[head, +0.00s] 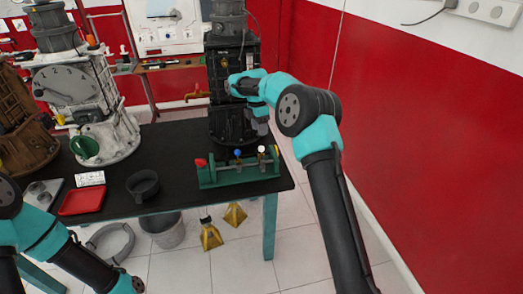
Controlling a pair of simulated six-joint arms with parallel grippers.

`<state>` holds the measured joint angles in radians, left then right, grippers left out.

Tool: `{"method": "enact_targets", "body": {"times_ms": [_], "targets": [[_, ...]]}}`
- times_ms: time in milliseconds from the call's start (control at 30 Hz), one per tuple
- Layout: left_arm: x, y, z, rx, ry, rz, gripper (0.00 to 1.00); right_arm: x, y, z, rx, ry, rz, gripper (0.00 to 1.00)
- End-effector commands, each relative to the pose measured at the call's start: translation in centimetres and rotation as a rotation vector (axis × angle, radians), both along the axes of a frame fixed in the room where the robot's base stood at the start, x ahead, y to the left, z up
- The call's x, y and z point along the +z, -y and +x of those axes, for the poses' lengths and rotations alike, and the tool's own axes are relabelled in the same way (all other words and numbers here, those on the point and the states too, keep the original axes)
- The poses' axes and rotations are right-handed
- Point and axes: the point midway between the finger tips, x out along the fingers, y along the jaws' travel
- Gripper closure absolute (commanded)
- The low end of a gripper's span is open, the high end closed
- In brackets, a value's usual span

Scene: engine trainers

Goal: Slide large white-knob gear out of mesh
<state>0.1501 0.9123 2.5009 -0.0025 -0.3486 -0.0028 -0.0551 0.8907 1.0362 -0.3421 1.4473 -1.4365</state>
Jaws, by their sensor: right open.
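A green gear trainer (238,174) stands near the front right edge of the black table. Small knobs show along it: a red knob (200,163) at the left, a blue knob (238,153) in the middle and a white knob (261,149) at the right. The gears are too small to make out, so I cannot tell whether they mesh. My right gripper (261,127) points down just above and behind the white knob, open and apart from it. My left arm shows at the lower left, but its gripper is out of the picture.
A tall dark engine unit (230,122) stands close behind my right gripper. A black pan (143,184), a red tray (82,201) and a white-grey engine (112,130) stand to the left. A grey bucket (167,236) and yellow pieces (211,238) are on the floor.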

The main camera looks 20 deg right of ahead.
Motion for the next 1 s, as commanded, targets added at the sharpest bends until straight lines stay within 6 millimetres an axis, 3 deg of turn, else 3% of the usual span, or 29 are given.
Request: {"method": "enact_targets", "body": {"times_ms": [500, 700, 1000], "targets": [[0.0, 0.0, 0.0, 0.000, 0.000, 0.000, 0.57, -8.4, 0.0, -1.7, 0.001, -0.002, 0.001, 0.46], [0.0, 0.0, 0.0, 0.000, 0.000, 0.000, 0.57, -9.8, 0.0, -1.9, 0.001, 0.000, 0.000, 0.46], [0.0, 0.0, 0.0, 0.000, 0.000, 0.000, 0.57, -9.9, 0.0, -1.9, 0.001, 0.000, 0.001, 0.47]]}}
